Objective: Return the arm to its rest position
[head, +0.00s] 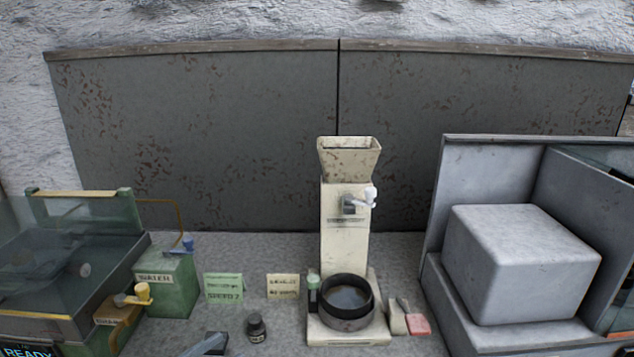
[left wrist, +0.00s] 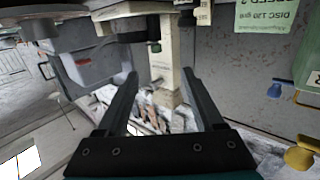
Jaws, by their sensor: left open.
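My left gripper (left wrist: 159,76) shows in the left wrist view. Its two dark fingers stand wide apart, with nothing held between them. Beyond the fingers is the cream machine (left wrist: 165,55), which appears upside down there. In the head view the cream machine (head: 343,240) stands upright at the middle, with a hopper on top and a dark round bowl (head: 347,319) at its base. A small grey-blue shape (head: 207,345) shows at the bottom edge of the head view; I cannot tell whether it is part of my gripper. My right gripper is in neither view.
A glass-sided tank (head: 70,300) and a green box (head: 165,283) stand at the left. Two small signs (head: 223,287) and a dark jar (head: 256,328) are left of the machine. A large grey block (head: 522,265) sits in an open housing at the right.

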